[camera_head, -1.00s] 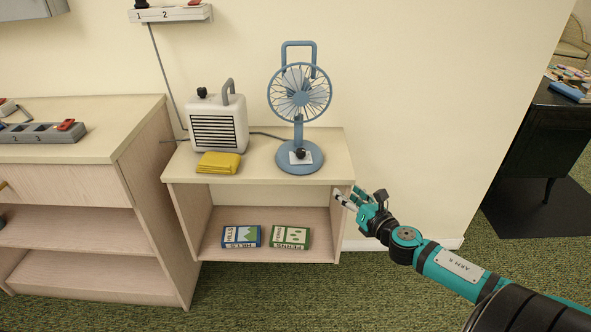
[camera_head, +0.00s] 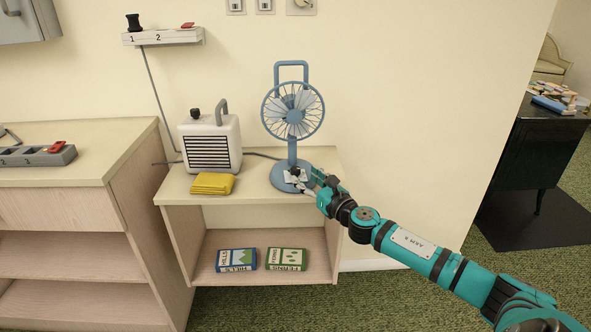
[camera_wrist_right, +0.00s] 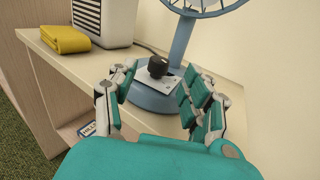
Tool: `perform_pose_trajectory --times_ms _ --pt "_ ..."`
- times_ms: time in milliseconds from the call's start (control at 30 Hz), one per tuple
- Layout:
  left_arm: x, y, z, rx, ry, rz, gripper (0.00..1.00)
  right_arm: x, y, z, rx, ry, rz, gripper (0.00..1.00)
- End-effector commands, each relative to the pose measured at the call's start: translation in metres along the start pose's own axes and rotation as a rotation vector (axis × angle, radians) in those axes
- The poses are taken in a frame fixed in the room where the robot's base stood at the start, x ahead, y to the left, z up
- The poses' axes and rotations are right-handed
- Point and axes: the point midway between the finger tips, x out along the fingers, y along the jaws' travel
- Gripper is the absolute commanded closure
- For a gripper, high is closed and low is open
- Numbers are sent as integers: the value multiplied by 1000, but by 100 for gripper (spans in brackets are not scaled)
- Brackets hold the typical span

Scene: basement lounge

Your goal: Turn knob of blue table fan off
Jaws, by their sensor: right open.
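The blue table fan (camera_head: 292,112) stands upright on the light wooden shelf unit, near its right end. Its round base carries a pale plate with a black knob (camera_wrist_right: 157,67), clear in the right wrist view; in the head view my gripper partly covers that area. My right gripper (camera_head: 304,182) reaches in from the right at the front of the fan base. In the right wrist view my right gripper (camera_wrist_right: 150,92) is open, its fingers spread to either side of the knob, and I cannot tell whether they touch it. My left gripper is not in view.
A white heater (camera_head: 211,143) and a folded yellow cloth (camera_head: 213,183) sit left of the fan on the shelf top (camera_head: 180,188). Two boxes, one blue (camera_head: 236,260) and one green (camera_head: 286,259), lie on the lower shelf.

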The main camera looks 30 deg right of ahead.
Motion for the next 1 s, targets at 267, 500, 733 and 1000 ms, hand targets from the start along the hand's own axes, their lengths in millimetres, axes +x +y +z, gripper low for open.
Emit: perform_pose_trajectory --times_ms 267,500,733,1000 --pt "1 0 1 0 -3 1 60 46 0 0 3 -2 -1 50" --pt "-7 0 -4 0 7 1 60 60 1 0 0 0 1 50" --pt "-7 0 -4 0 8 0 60 61 0 0 0 0 1 50" --pt "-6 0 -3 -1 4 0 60 60 0 0 0 0 0 83"
